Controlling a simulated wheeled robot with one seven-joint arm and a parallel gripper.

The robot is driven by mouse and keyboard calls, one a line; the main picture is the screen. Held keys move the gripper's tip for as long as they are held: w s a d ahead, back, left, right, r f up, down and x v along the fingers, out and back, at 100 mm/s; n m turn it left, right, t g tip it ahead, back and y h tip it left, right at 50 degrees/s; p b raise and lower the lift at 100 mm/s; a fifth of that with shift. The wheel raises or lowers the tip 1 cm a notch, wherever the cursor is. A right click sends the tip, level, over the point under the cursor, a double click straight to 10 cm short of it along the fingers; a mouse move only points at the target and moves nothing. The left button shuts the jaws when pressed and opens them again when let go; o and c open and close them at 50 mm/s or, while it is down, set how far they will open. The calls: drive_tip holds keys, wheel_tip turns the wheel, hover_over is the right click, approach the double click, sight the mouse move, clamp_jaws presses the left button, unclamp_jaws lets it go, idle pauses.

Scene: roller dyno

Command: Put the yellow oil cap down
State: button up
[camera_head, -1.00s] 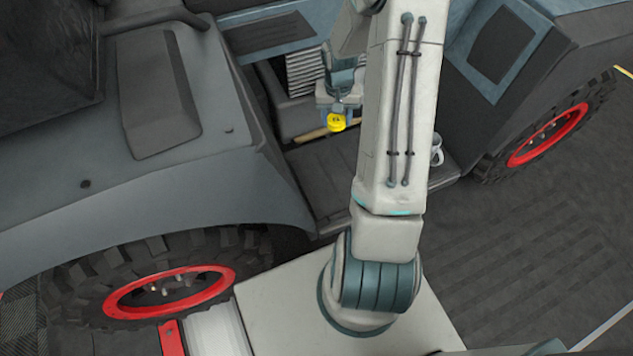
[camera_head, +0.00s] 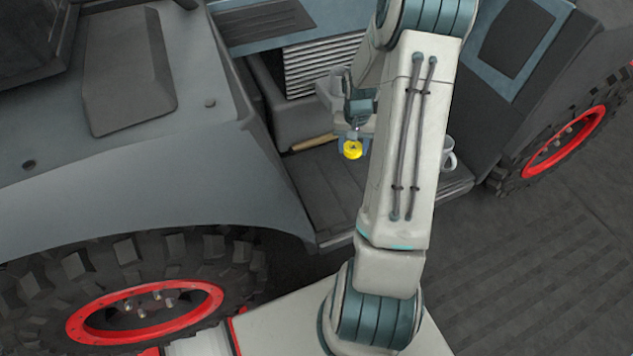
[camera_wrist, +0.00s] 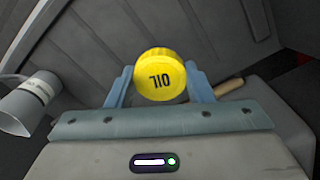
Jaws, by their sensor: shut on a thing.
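The yellow oil cap (camera_wrist: 158,76) is a short round cap with dark "OIL" lettering, held between the two blue fingers of my gripper (camera_wrist: 160,88) in the wrist view. In the head view the same yellow cap (camera_head: 352,149) is at the end of my gripper (camera_head: 354,140), above the dark step of the vehicle (camera_head: 340,195). A gap seems to remain between cap and step, though its height is hard to tell. My gripper is shut on the cap.
A wooden handle (camera_head: 314,143) lies left of the gripper. Fenders and red-rimmed wheels (camera_head: 145,308) flank the step. The step's front is clear.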

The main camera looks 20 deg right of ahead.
drive_tip(key=b, duration=0.4)
hover_over(316, 185)
wheel_tip(316, 185, down, 6)
drive_tip(key=shift+f, duration=0.2)
drive_tip(key=shift+f+b, duration=0.95)
drive_tip(key=shift+f, duration=1)
drive_tip(key=shift+f+b, duration=0.5)
drive_tip(key=shift+f, duration=0.15)
drive_tip(key=o, duration=1.5)
drive_tip(key=shift+r, duration=0.1)
wheel_tip(316, 185, up, 13)
drive_tip(key=p, duration=0.5)
drive_tip(key=shift+p, duration=0.35)
